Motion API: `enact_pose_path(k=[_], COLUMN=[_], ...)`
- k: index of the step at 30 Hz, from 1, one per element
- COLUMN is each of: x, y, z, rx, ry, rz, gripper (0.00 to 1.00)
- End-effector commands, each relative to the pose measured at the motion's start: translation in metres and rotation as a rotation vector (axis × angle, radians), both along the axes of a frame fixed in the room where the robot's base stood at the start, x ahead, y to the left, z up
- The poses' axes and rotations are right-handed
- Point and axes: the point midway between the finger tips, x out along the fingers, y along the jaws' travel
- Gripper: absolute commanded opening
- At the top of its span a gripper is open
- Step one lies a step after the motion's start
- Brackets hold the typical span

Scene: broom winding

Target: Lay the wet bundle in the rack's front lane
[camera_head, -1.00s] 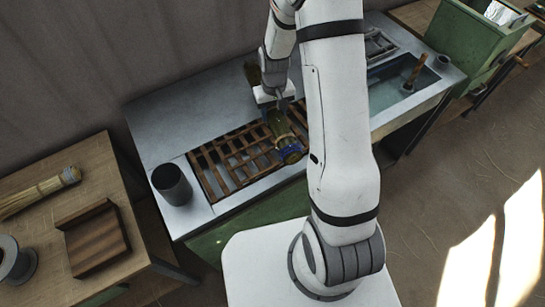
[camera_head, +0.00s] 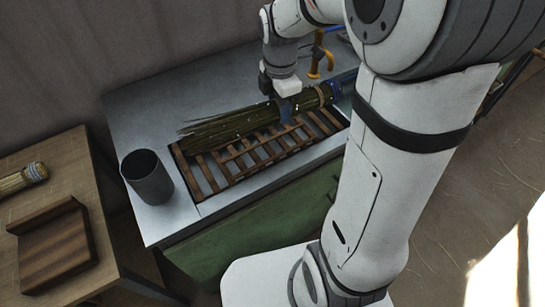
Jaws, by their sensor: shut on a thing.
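The wet bundle (camera_head: 235,127) is a dark greenish sheaf of bristles with a pale band and a blue band near its right end. It lies lengthwise over the back part of the wooden slatted rack (camera_head: 208,183), its loose tips pointing left. My gripper (camera_head: 286,106) is shut on the bundle near its banded end, coming down from above. The rack's front slats are bare. I cannot tell whether the bundle touches the slats. My arm hides the area right of the rack.
A dark grey cup (camera_head: 147,178) stands left of the rack on the metal bench (camera_head: 135,112). A tool with an orange handle (camera_head: 318,62) is behind the bundle. A side table at left holds a wooden block (camera_head: 55,250) and a pale bundle (camera_head: 22,178).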

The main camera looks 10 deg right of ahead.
Motion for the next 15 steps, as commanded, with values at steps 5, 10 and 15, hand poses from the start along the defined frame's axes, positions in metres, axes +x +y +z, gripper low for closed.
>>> enact_pose_path(k=[5,10,15], x=[-0.006,-0.007,-0.006], y=[0.0,0.0,0.0], z=[-0.007,-0.037,-0.059], rx=[-0.001,-0.001,-0.001], ry=[0.003,0.006,0.003], rz=[0.088,0.098,0.096], gripper=[0.19,0.19,0.19])
